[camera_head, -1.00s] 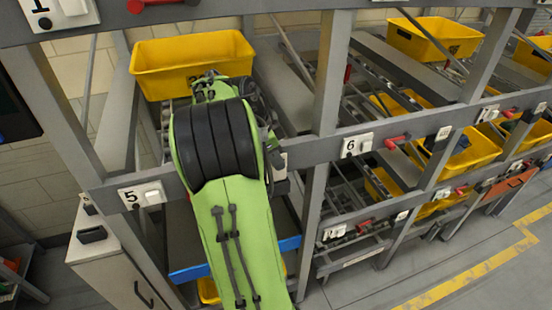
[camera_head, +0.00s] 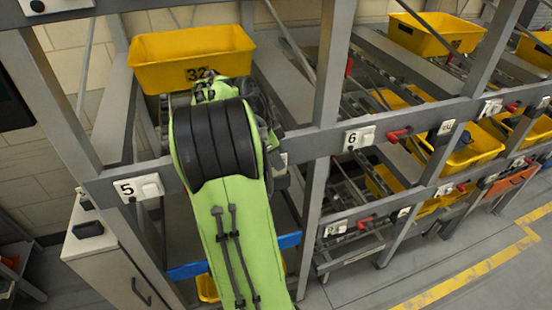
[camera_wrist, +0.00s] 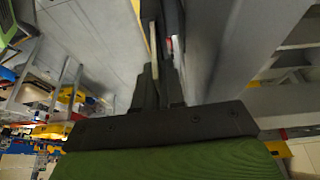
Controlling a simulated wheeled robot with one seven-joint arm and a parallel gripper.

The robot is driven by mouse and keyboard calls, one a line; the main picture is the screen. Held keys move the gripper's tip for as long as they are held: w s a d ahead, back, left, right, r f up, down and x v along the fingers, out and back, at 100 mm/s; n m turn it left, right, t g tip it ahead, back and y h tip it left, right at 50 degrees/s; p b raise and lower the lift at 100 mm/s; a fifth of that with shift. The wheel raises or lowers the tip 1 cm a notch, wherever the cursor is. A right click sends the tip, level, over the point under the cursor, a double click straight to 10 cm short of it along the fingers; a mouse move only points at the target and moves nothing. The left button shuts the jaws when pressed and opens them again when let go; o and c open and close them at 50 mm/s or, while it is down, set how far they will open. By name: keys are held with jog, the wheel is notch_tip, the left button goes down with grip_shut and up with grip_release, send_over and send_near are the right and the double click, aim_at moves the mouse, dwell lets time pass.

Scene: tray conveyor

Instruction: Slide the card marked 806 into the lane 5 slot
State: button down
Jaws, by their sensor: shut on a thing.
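The lane 5 label plate (camera_head: 138,188) is fixed on the grey rack beam at the lower left in the head view, with a small white holder beside its number. In the head view my green arm hides my gripper. In the wrist view my gripper (camera_wrist: 160,75) shows as dark fingers shut on a thin, pale strip (camera_wrist: 153,42), which looks like a card seen edge-on. Its marking cannot be read. The fingers are close to a grey rack beam (camera_wrist: 212,50). I cannot tell whether the card touches any slot.
A yellow bin (camera_head: 160,76) with a partly hidden number sits on the rack just beyond my arm. A grey upright (camera_head: 327,75) stands right of it. The lane 6 label plate (camera_head: 358,138) and a red handle (camera_head: 397,135) are further right. A grey cabinet (camera_head: 110,255) stands below lane 5.

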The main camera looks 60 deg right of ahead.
jog(key=shift+f+b, duration=0.6)
jog(key=shift+f, duration=0.15)
jog(key=c, duration=1.1)
grip_release()
jog(key=shift+c, duration=0.2)
jog(key=p+v, duration=0.7)
jog(key=v, duration=0.9)
jog(key=shift+p, duration=0.4)
jog(key=shift+s+d+f, duration=0.1)
jog(key=shift+c, duration=0.3)
